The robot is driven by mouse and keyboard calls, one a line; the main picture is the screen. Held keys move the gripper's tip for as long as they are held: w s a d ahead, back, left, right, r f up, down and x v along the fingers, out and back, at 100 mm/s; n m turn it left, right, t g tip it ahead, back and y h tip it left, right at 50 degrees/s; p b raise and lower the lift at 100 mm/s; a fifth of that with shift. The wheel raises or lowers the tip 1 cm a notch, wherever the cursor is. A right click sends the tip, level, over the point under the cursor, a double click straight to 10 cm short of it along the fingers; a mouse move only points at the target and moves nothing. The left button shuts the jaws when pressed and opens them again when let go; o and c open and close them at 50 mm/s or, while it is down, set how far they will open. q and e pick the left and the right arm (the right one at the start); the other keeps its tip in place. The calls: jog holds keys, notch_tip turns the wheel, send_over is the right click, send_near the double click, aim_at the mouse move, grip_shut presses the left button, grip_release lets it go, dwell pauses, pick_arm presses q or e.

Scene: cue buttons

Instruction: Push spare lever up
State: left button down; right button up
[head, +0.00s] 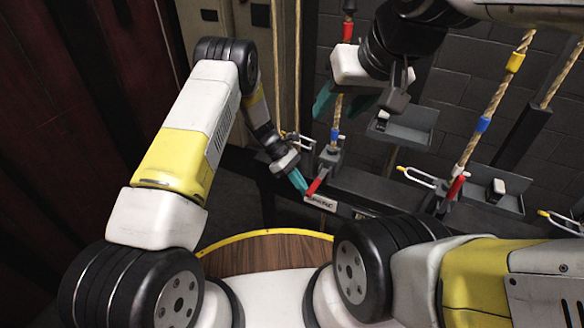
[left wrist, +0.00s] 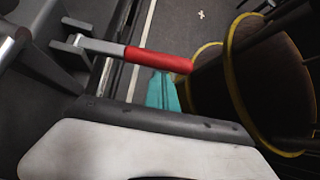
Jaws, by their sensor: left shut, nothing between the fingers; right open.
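The spare lever has a red handle (head: 316,186) that slants down toward me from its grey bracket, just above a white label (head: 320,202) that seems to read SPARE. My left gripper (head: 298,181) is shut and empty, with its teal fingertips just left of the red handle's lower end. In the left wrist view the red handle (left wrist: 158,59) lies across the upper middle, with the teal fingertips (left wrist: 163,93) below its free end. I cannot tell whether they touch. My right gripper (head: 346,103) is open and empty, higher up in front of a rope.
Another red-handled lever (head: 456,187) stands on the dark rail to the right, with ropes rising from the rail. Grey trays (head: 405,130) and metal loops (head: 415,176) stick out nearby. A dark red curtain (head: 60,120) hangs at the left.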

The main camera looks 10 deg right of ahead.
pick_arm(q)
jog(key=shift+d+r, duration=0.1)
jog(key=shift+r, duration=0.25)
